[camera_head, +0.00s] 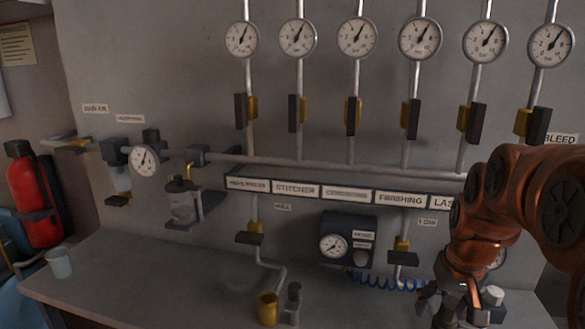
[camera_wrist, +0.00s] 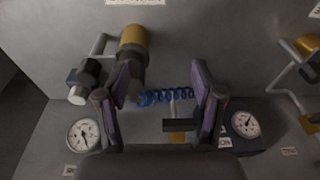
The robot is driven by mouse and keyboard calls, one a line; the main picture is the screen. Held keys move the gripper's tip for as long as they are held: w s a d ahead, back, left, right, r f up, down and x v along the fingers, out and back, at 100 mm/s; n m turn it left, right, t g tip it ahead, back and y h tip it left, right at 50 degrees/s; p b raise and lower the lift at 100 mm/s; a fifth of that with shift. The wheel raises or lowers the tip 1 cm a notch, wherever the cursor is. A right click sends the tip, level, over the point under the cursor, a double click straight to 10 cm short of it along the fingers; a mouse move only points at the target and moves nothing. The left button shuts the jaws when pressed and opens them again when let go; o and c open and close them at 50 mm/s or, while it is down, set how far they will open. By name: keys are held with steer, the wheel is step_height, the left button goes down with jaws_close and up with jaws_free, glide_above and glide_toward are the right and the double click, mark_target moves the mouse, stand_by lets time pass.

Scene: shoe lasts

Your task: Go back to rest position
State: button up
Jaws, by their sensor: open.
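My copper-coloured arm comes in from the right in the head view. My gripper (camera_head: 455,302) hangs low at the right, over the grey bench (camera_head: 130,285) in front of the gauge panel. In the wrist view my gripper (camera_wrist: 160,105) shows two purple-lined fingers held wide apart, with nothing held between them. Behind the gap are a blue coiled hose (camera_wrist: 165,96) and a dark valve handle (camera_wrist: 182,125). A yellow and dark fitting (camera_wrist: 133,45) lies close to the left finger; I cannot tell whether they touch.
Several dial gauges (camera_head: 357,37) and dark valve levers line the panel. A regulator box (camera_head: 348,240) sits left of my gripper. A red extinguisher (camera_head: 35,195) is far left. The bench's left middle is clear.

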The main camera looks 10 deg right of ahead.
steer(key=s+a+f+n+g+p, duration=0.1)
steer(key=s+a+f+g, duration=0.1)
steer(key=s+a, duration=0.5)
steer(key=s+a+f+n+g+p, duration=0.1)
steer(key=s+a+f+n+p, duration=0.1)
steer(key=s+a, duration=0.5)
steer(key=s, duration=0.6)
steer(key=shift+s+a+g, duration=0.15)
steer(key=shift+s+g, duration=0.05)
steer(key=shift+g, duration=0.2)
steer(key=shift+f, duration=0.1)
stand_by(0.7)
